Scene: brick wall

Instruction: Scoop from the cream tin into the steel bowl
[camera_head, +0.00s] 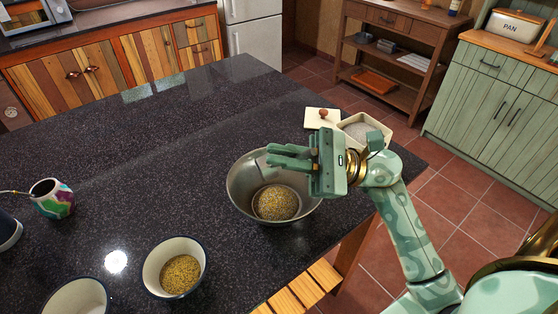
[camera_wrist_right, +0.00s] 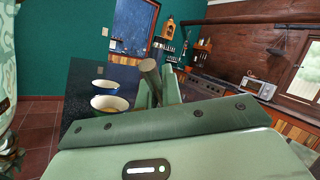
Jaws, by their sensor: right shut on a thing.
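The steel bowl (camera_head: 240,194) stands near the right edge of the dark worktop, with yellowish grains (camera_head: 276,203) at its bottom. My right gripper (camera_head: 279,158) is over the bowl's far side. It is shut on the scoop, whose wooden handle (camera_wrist_right: 151,76) shows between the fingers in the right wrist view. In the head view the scoop is mostly hidden by the fingers, and I cannot tell what it holds. The open cream tin (camera_head: 388,131), with pale grey contents, stands behind my right wrist, partly covered. Its cream lid (camera_head: 314,123) with a brown knob lies beside it. My left gripper is not in view.
A white bowl (camera_head: 151,282) with yellow grains and another pale bowl (camera_head: 62,300) stand at the front left. A colourful gourd cup (camera_head: 54,203) with a straw is at the left. The worktop's middle and back (camera_head: 165,150) are clear.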

